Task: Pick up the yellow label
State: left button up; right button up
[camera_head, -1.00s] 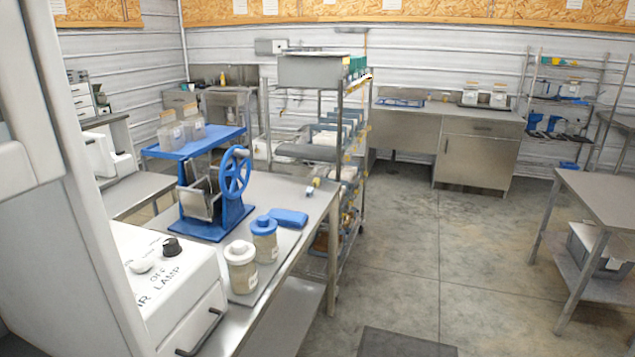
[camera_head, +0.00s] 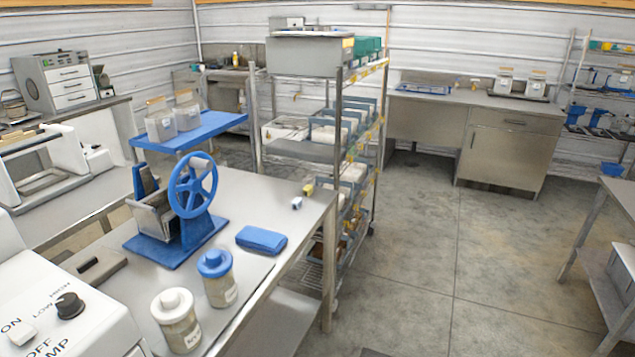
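A small yellow item (camera_head: 308,189), which looks like a yellow label, sits near the far right corner of the steel table (camera_head: 262,190). A small white-and-blue item (camera_head: 297,203) lies just in front of it. Both are too small to make out in detail. Several more small yellow tags show along the shelf edges of the wire rack (camera_head: 366,142) behind the table. Neither of my grippers is in view.
On the table stand a blue hand-wheel hopper (camera_head: 180,205), a blue block (camera_head: 261,240), a blue-lidded jar (camera_head: 217,278) and a white-lidded jar (camera_head: 176,319). A white appliance (camera_head: 65,300) fills the lower left. The floor (camera_head: 420,240) right of the table is clear.

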aim_at(308, 189)
jog(key=i+l, duration=0.7)
jog(key=i, duration=0.25)
jog(key=i+l+u, duration=0.1)
jog(key=i+l, duration=0.65)
jog(key=i, duration=0.15)
